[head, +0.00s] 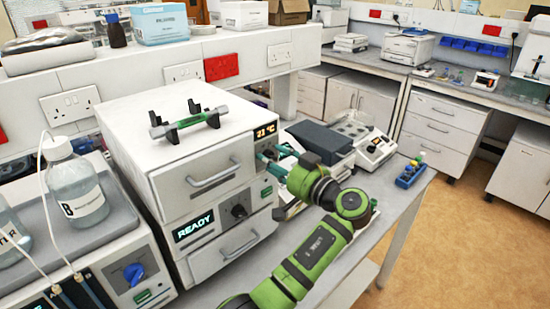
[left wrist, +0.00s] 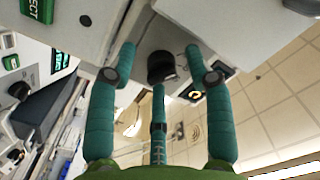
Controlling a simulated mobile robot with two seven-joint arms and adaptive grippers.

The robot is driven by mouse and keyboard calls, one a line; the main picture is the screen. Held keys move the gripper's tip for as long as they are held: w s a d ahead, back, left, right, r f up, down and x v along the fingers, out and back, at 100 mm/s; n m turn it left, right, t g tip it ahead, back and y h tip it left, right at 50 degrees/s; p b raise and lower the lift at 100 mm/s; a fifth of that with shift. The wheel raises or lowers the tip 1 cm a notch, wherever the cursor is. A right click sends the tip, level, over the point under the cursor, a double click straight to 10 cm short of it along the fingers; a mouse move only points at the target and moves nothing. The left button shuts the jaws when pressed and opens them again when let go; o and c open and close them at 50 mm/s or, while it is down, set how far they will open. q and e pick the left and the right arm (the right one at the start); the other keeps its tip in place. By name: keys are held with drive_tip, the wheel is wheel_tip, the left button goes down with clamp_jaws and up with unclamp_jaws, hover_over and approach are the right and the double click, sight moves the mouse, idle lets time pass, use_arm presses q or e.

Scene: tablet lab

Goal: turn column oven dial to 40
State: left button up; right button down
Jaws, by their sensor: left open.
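In the left wrist view a black dial (left wrist: 160,67) sits on the pale front of the instrument, between my spread fingers. In the head view the column oven is the upper white box (head: 200,165), with a lit orange display (head: 265,132) reading about 21 °C. My left gripper (head: 268,158) is open at the right end of this front, just below the display, and its teal fingers hide the dial there. In the left wrist view my left gripper (left wrist: 160,75) has fingers on both sides of the dial and one below. I cannot tell whether any touches it. My right gripper is not in view.
Below is a module with a READY display (head: 194,226), another black knob (head: 238,210) and a green button (head: 266,192). A white unit with a blue knob (head: 134,274) and bottles stands left. A grey box (head: 320,138) and a balance (head: 372,148) stand right.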

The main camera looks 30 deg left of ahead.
use_arm(q)
clamp_jaws()
drive_tip(key=shift+f, duration=0.1)
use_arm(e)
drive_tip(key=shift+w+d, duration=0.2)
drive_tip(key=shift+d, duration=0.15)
use_arm(q)
drive_tip(key=shift+m, duration=0.3)
drive_tip(key=m+p, duration=0.2)
drive_tip(key=m, duration=0.2)
drive_tip(key=m+p, duration=0.1)
drive_tip(key=m, duration=0.3)
drive_tip(key=m+p, duration=0.2)
drive_tip(key=m, duration=0.2)
drive_tip(key=shift+s+r+p, duration=0.1)
drive_tip(key=shift+r+p, duration=0.15)
drive_tip(key=shift+p, duration=0.05)
drive_tip(key=shift+m+p, duration=0.85)
drive_tip(key=shift+m, duration=0.75)
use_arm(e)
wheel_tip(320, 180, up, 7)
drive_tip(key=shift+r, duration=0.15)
